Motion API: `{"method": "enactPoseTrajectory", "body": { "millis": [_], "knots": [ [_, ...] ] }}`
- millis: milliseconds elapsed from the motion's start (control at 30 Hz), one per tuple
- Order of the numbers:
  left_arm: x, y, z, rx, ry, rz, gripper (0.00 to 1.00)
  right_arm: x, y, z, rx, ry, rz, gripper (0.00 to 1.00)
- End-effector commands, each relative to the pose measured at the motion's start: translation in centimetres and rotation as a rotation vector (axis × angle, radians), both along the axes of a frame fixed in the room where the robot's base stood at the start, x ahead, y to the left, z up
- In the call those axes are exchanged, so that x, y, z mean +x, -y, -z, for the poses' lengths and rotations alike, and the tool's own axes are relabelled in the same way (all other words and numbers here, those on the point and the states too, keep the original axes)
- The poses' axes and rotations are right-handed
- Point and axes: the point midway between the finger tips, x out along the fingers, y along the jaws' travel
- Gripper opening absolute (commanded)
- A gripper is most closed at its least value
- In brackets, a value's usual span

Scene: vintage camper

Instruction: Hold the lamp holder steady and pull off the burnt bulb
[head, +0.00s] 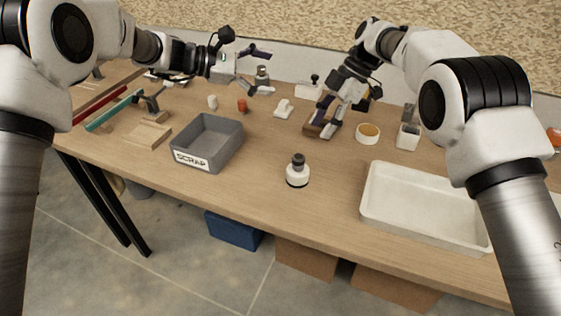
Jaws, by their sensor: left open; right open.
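The lamp holder (297,180) is a round white piece standing upright near the front middle of the table. A dark bulb (298,160) sits upright on top of it. My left gripper (268,72) is open above the back of the table, behind and left of the holder, well apart from it. Neither gripper touches the holder or the bulb.
A grey bin marked SCRAP (207,122) stands left of the holder. A white tray (372,205) lies to the right. Several small items, including an orange piece (242,106) and a round container (368,142), stand behind. The table around the holder is clear.

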Motion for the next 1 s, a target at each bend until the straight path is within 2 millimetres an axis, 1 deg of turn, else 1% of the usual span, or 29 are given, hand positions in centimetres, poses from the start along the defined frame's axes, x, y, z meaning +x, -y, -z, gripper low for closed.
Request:
{"method": "enactPoseTrajectory", "body": {
  "millis": [33, 67, 100, 167, 200, 300, 333, 400, 500, 567, 633, 833, 900, 1000],
  "knots": [
    [-0.9, 1.0, 3.6, -0.027, -0.086, -0.020, 0.85, 0.0, 0.0, 0.0, 0.000, -0.001, 0.000, 0.42],
    [-1.5, 1.5, 5.6, -0.043, -0.136, -0.037, 0.85, 0.0, 0.0, 0.0, 0.000, -0.001, 0.000, 0.42],
    [-2.4, 2.2, 8.3, -0.062, -0.201, -0.061, 0.85, 0.0, 0.0, 0.0, 0.000, -0.001, 0.000, 0.42],
    [-3.8, 2.9, 11.9, -0.087, -0.294, -0.101, 0.85, 0.0, 0.0, 0.0, 0.000, -0.001, 0.000, 0.42],
    [-4.8, 3.3, 14.0, -0.098, -0.350, -0.127, 0.85, 0.0, 0.0, 0.0, 0.000, -0.001, 0.000, 0.42],
    [-7.0, 3.9, 18.2, -0.113, -0.459, -0.187, 0.85, 0.0, 0.0, 0.0, 0.000, -0.001, 0.000, 0.42],
    [-7.5, 4.0, 19.0, -0.116, -0.481, -0.200, 0.85, 0.0, 0.0, 0.0, 0.000, -0.001, 0.000, 0.42],
    [-8.4, 4.1, 20.5, -0.120, -0.521, -0.224, 0.85, 0.0, 0.0, 0.0, 0.000, -0.001, 0.000, 0.42],
    [-8.8, 4.4, 21.4, -0.120, -0.542, -0.238, 0.85, 0.0, 0.0, 0.0, 0.000, -0.001, 0.000, 0.42],
    [-8.6, 4.9, 21.7, -0.120, -0.543, -0.239, 0.85, 0.0, 0.0, 0.0, 0.000, -0.001, 0.000, 0.42],
    [-8.3, 5.8, 22.1, -0.118, -0.542, -0.237, 0.85, 0.0, 0.0, 0.0, 0.000, -0.001, 0.000, 0.42],
    [-7.0, 9.0, 23.5, -0.119, -0.541, -0.236, 0.85, 0.0, 0.0, 0.0, 0.000, -0.001, 0.000, 0.42],
    [-6.6, 9.9, 23.9, -0.119, -0.541, -0.237, 0.85, 0.0, 0.0, 0.0, 0.000, -0.001, 0.000, 0.42],
    [-6.3, 10.6, 24.2, -0.121, -0.540, -0.237, 0.85, 0.0, 0.0, 0.0, 0.000, -0.001, 0.000, 0.42]
  ]
}}
